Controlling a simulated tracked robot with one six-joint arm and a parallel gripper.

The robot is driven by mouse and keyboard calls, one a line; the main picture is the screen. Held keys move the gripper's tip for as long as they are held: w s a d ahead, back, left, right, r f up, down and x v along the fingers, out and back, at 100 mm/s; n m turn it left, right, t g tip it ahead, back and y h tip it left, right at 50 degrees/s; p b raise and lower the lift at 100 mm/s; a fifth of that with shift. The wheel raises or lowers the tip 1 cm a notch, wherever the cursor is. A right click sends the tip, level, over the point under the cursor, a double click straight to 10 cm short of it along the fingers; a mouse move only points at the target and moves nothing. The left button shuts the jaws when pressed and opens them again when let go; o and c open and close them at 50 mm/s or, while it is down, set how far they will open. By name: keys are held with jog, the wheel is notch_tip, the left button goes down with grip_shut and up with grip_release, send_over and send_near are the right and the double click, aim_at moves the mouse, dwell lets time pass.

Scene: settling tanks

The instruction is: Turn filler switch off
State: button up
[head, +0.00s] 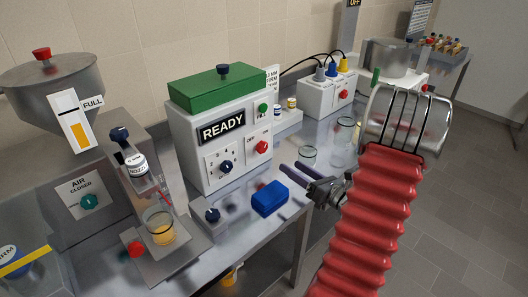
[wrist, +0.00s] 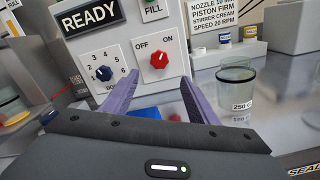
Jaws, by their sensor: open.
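The filler switch is a red knob (wrist: 160,60) between OFF and ON labels on the front of the white READY machine (wrist: 180,20). In the head view the red knob (head: 262,147) is on the machine's right front side. I cannot tell clearly which label it points to. My gripper (wrist: 158,82) is open and empty, its two purple fingers spread below and either side of the knob in the wrist view, apart from it. In the head view my gripper (head: 290,169) is in front of the machine, right of the blue block.
A blue block (head: 270,198) lies on the bench below the fingers. A glass beaker (wrist: 236,88) stands right of the gripper. A blue numbered dial (wrist: 104,73) is left of the knob. A filling stand with a yellow-filled glass (head: 160,226) is further left.

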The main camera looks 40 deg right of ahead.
aim_at(264, 149)
jog(key=shift+w, duration=0.1)
jog(key=w, duration=1.3)
jog(key=shift+w+a, duration=0.2)
jog(key=shift+w, duration=0.1)
jog(key=shift+c, duration=0.5)
